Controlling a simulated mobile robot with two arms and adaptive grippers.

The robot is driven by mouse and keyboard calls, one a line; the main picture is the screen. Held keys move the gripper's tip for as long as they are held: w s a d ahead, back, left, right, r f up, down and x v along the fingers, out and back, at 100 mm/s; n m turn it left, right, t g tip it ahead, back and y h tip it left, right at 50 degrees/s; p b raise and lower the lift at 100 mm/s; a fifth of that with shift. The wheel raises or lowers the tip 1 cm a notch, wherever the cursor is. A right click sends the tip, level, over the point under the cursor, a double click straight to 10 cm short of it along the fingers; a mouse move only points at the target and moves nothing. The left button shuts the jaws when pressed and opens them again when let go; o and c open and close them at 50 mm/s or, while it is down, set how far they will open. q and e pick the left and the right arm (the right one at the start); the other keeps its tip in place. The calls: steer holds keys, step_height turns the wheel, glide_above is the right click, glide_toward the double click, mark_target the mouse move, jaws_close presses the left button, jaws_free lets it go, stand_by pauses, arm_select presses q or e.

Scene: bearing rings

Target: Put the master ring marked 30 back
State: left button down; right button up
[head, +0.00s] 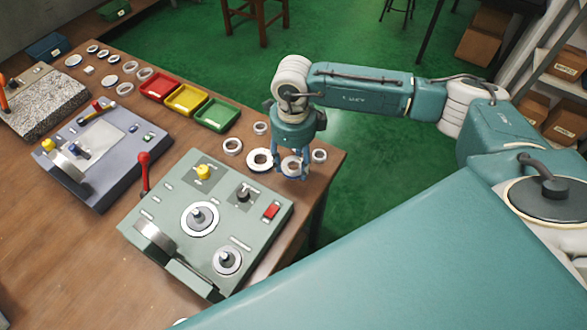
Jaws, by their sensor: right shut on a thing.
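My right gripper (291,174) points down at the wooden table's right edge and is shut on a pale metal ring (290,162). The fingers partly cover this ring, and I cannot tell whether it touches the table. No marking of 30 can be read on any ring. Beside it on the left lies a wide pale ring (250,161), with another ring (225,147) farther left. A small ring (255,128) lies behind these, and one more (325,156) lies just right of the gripper. My left gripper is not in view.
A grey-green gauge box (178,241) with two ringed posts, a yellow knob and a red-topped lever stands in front. Red (147,93), yellow (172,105) and green trays (203,123) stand behind. A blue-grey device (97,188) and several rings are at left.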

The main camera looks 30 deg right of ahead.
mark_target(294, 173)
step_height(294, 173, down, 4)
steer(key=shift+r+p, duration=0.1)
steer(key=shift+p, duration=0.35)
steer(key=shift+f, duration=0.55)
steer(key=o, duration=1.1)
steer(key=shift+f, duration=0.2)
steer(key=o, duration=0.5)
steer(key=shift+r, duration=0.1)
steer(key=shift+c, duration=0.2)
steer(key=shift+r, duration=0.1)
